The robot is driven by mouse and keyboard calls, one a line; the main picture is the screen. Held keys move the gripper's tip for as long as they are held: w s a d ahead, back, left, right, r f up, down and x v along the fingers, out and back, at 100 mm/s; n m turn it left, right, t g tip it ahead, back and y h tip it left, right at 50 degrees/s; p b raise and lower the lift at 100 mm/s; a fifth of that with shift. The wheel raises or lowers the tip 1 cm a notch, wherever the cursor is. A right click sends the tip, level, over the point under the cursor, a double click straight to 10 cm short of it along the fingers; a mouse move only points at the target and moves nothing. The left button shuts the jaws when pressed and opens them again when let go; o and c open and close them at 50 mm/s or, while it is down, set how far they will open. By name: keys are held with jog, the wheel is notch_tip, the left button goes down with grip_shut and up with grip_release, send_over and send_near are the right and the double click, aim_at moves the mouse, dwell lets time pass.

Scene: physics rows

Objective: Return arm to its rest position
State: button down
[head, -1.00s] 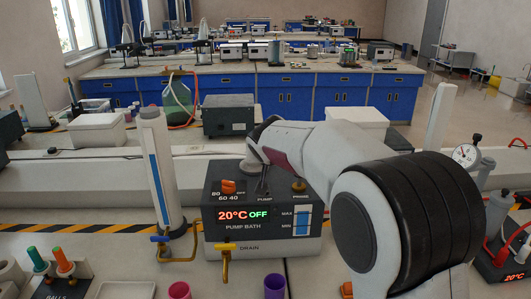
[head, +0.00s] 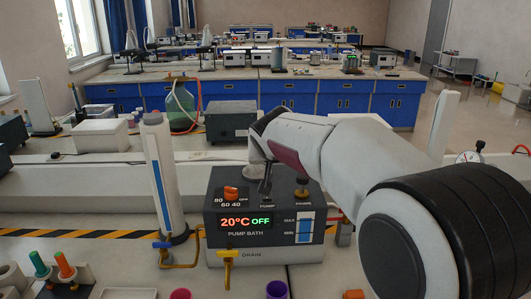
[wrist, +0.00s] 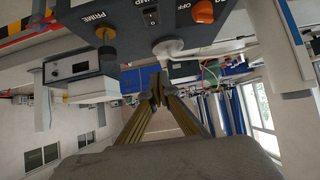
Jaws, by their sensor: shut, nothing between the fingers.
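My arm reaches in from the right in the head view and bends down behind the top of the pump bath (head: 262,250). In the wrist view my gripper (wrist: 158,92) is shut with its fingertips together and nothing between them. It is apart from the pump bath panel (wrist: 150,30), which shows upside down at the top. A pale-tipped pump lever (wrist: 168,47) and an orange dial (wrist: 202,12) stand near the fingertips in that view. In the head view my fingers are hard to tell from the lever.
A white column with a blue stripe (head: 160,175) stands left of the bath, joined by a yellow tube. A yellow drain tap (head: 228,262) sticks out in front. Coloured tubes (head: 52,266) stand at front left. A dial gauge (head: 467,158) is at right.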

jog(key=s+d+f+n+g, duration=0.2)
jog(key=s+d+f+g, duration=0.1)
jog(key=s+f, duration=0.6)
jog(key=s+d, duration=0.3)
jog(key=s, duration=0.9)
jog(key=s+d+m+g, duration=0.1)
jog(key=s+d, duration=0.2)
jog(key=s, duration=0.9)
jog(key=s+d+m, duration=0.1)
jog(key=s+d, duration=0.2)
jog(key=s, duration=0.9)
jog(key=shift+d+g, duration=0.2)
jog(key=shift+g, duration=0.2)
